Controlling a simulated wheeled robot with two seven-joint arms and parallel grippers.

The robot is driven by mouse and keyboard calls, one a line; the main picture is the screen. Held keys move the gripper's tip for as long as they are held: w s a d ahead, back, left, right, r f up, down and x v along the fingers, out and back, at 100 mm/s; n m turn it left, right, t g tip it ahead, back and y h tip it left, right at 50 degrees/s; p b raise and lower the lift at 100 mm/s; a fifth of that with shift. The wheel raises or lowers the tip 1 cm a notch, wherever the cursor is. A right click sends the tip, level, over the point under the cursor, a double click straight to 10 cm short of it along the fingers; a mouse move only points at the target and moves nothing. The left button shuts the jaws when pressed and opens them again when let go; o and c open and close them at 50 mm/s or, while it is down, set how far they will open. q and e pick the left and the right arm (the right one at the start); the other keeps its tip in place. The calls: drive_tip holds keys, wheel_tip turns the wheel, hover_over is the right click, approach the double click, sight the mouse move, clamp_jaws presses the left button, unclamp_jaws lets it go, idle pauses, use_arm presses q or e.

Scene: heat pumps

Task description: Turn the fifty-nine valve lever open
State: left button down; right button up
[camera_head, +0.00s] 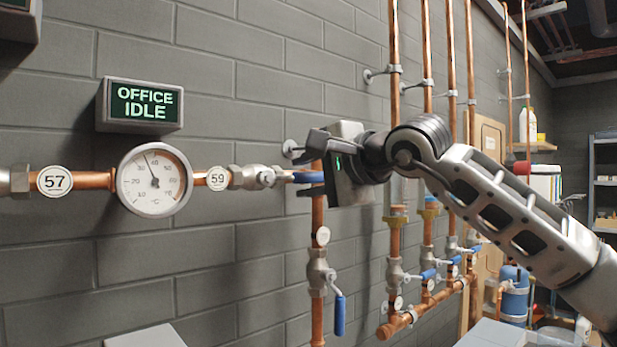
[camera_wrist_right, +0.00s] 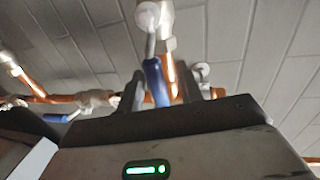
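The fifty-nine valve (camera_head: 250,177) sits on the horizontal copper pipe, right of the round white "59" tag (camera_head: 218,178). Its blue lever (camera_head: 308,177) points right in the head view. My right gripper (camera_head: 312,167) is at the lever's free end, with one finger above it and one below. In the right wrist view the blue lever (camera_wrist_right: 155,82) shows between the two dark fingers (camera_wrist_right: 160,90). Gaps show beside it, so the gripper looks open around the lever; contact cannot be told. My left gripper is out of view.
A dial gauge (camera_head: 154,181) and a "57" tag (camera_head: 55,181) are farther left on the pipe. An "OFFICE IDLE" sign (camera_head: 140,105) hangs above. A vertical pipe with a blue-handled valve (camera_head: 318,272) runs just below my gripper. Several copper pipes (camera_head: 428,130) stand behind my right arm.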

drive_tip(key=shift+f, duration=0.1)
drive_tip(key=shift+s+d, duration=0.15)
drive_tip(key=shift+s, duration=0.05)
use_arm(q)
drive_tip(key=b, duration=0.2)
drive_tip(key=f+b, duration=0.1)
drive_tip(key=b, duration=0.1)
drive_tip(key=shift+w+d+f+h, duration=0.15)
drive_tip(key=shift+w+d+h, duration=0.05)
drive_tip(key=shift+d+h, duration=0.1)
use_arm(e)
drive_tip(key=v, duration=1.5)
drive_tip(key=shift+s, duration=0.2)
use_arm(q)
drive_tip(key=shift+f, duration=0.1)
